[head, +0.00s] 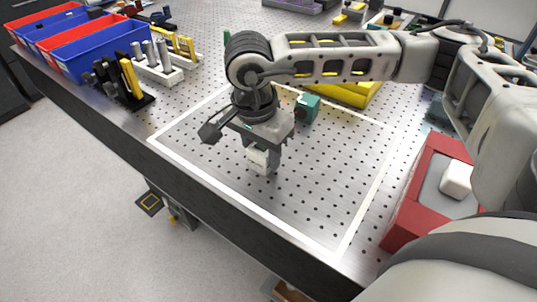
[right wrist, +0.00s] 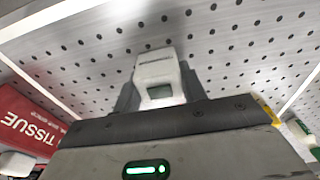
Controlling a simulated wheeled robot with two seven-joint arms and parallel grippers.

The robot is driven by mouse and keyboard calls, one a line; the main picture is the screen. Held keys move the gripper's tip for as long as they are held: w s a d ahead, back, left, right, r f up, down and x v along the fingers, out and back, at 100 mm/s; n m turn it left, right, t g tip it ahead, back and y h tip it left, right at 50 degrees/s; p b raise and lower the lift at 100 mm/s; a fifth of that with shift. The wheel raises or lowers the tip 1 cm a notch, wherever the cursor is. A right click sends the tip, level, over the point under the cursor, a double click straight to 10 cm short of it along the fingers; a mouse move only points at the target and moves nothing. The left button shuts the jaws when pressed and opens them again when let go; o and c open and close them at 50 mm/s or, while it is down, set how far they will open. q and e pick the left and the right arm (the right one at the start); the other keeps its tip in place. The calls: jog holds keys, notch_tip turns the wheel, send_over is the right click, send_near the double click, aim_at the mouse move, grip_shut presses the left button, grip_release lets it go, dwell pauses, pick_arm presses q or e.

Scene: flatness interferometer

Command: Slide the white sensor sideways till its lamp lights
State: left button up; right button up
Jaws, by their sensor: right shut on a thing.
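The white sensor (head: 259,163) is a small white block over the perforated metal table, inside the white outlined area. It also shows in the right wrist view (right wrist: 156,68), with a small dark greenish window on its near face. I see no clearly lit lamp on it. My right gripper (head: 263,153) points down and is shut on the sensor, one dark finger on each side in the right wrist view (right wrist: 160,90). Whether the sensor touches the table is hard to tell. My left gripper is not in view.
A teal block (head: 307,108) stands just behind my right gripper, with a yellow piece (head: 352,94) beyond it. A red tissue box (head: 408,222) is at the right. Tool racks (head: 160,72) and blue and red bins (head: 100,58) stand at the left. The outlined area's front is clear.

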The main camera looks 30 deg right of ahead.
aim_at(251, 151)
jog(key=shift+w+a, duration=0.2)
jog(key=shift+w, duration=0.35)
jog(key=o, duration=1.3)
jog(key=shift+c, duration=0.2)
notch_tip(251, 151, up, 16)
jog(key=a+b, duration=0.1)
jog(key=shift+s+a, duration=0.4)
jog(key=shift+f, duration=0.1)
